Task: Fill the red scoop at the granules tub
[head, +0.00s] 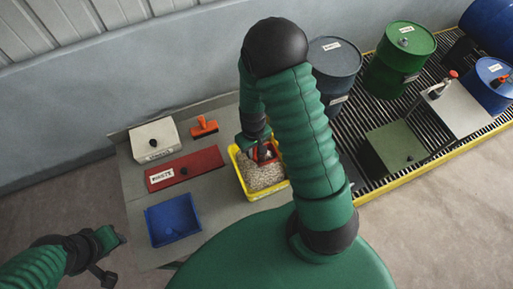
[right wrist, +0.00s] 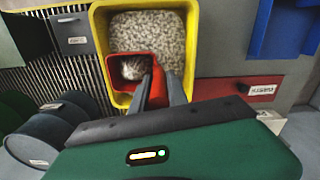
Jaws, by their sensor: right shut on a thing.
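The yellow granules tub (head: 241,176) stands on the grey table and is filled with pale granules (head: 262,175). My right gripper (right wrist: 158,86) is shut on the red scoop (right wrist: 118,79), over the near part of the tub in the right wrist view. Some pale granules show inside the scoop there. In the head view the scoop (head: 266,154) is partly hidden by my right arm. Whether the scoop touches the granules below, I cannot tell.
On the table are a blue tray (head: 172,222), a red panel labelled waste (head: 190,168), a white box (head: 154,138) and an orange brush-like tool (head: 204,126). Drums, such as the green one (head: 398,60), stand on a yellow-edged grating at the right.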

